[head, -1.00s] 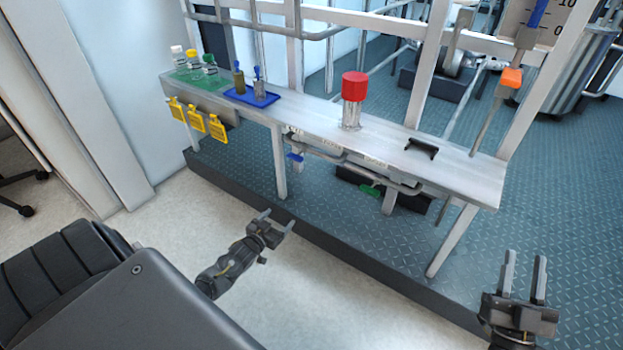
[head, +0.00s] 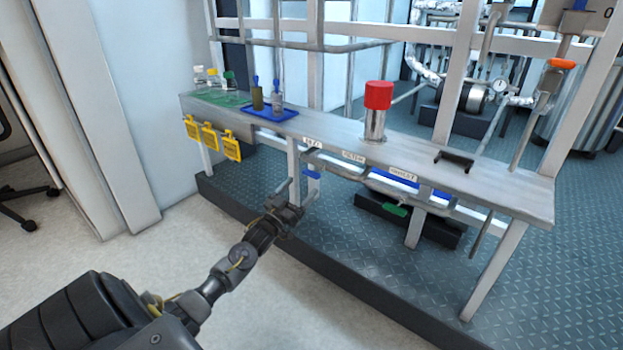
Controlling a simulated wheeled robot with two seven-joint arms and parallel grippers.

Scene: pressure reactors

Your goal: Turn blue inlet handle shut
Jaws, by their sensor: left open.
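The blue inlet handle (head: 312,174) is a small blue lever on the pipe under the front edge of the metal bench (head: 335,137), below a white label. My left gripper (head: 296,190) is open and empty, close to the handle and just below and left of it in the picture. Whether a fingertip touches the handle, I cannot tell. My right gripper is out of the frame.
A green handle (head: 394,210) hangs lower on the piping to the right. Yellow tags (head: 210,138) hang at the bench's left end. A red-capped cylinder (head: 377,97) and a blue tray (head: 262,112) stand on top. A dark floor ledge (head: 335,262) runs below.

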